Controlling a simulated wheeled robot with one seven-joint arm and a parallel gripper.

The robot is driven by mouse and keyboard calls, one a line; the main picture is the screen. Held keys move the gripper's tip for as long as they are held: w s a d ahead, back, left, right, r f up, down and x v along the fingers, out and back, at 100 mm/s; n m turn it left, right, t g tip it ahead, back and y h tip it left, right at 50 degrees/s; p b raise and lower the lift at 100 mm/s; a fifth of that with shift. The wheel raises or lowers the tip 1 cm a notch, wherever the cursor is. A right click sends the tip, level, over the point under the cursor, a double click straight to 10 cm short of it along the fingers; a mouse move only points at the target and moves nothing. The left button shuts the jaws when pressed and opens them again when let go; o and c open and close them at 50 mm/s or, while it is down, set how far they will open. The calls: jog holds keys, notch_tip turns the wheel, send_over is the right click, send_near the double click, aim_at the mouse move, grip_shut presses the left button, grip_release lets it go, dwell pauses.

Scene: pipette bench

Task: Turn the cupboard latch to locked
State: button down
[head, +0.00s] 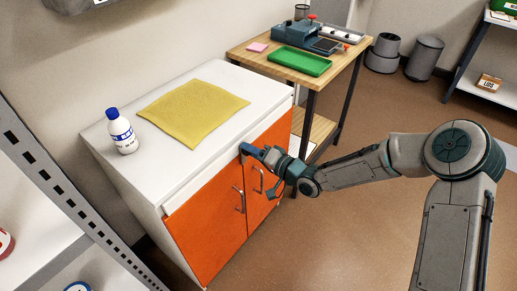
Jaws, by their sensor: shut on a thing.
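The white cupboard (190,182) has two orange doors, a left door (207,232) and a right door (277,140), each with a metal bar handle. Both doors look closed. My gripper (248,150) is at the top of the doors, near the seam between them, and is shut on the latch there. The latch is mostly hidden by the fingers, so I cannot tell which way it is turned.
A yellow cloth (193,113) and a white bottle with a blue cap (122,132) are on the cupboard top. A wooden table (285,72) with a green tray (299,62) stands behind. Metal shelving (62,180) is at left. The floor (345,225) in front is clear.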

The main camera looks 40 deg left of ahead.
jog(key=shift+f, duration=0.15)
jog(key=c, duration=1)
grip_release()
jog(key=shift+o, duration=0.2)
jog(key=d+r+p, duration=0.1)
jog(key=d, duration=1.2)
jog(key=shift+s+d+r, duration=0.2)
jog(key=shift+d+r, duration=0.05)
jog(key=shift+d, duration=0.15)
jog(key=shift+w, duration=0.1)
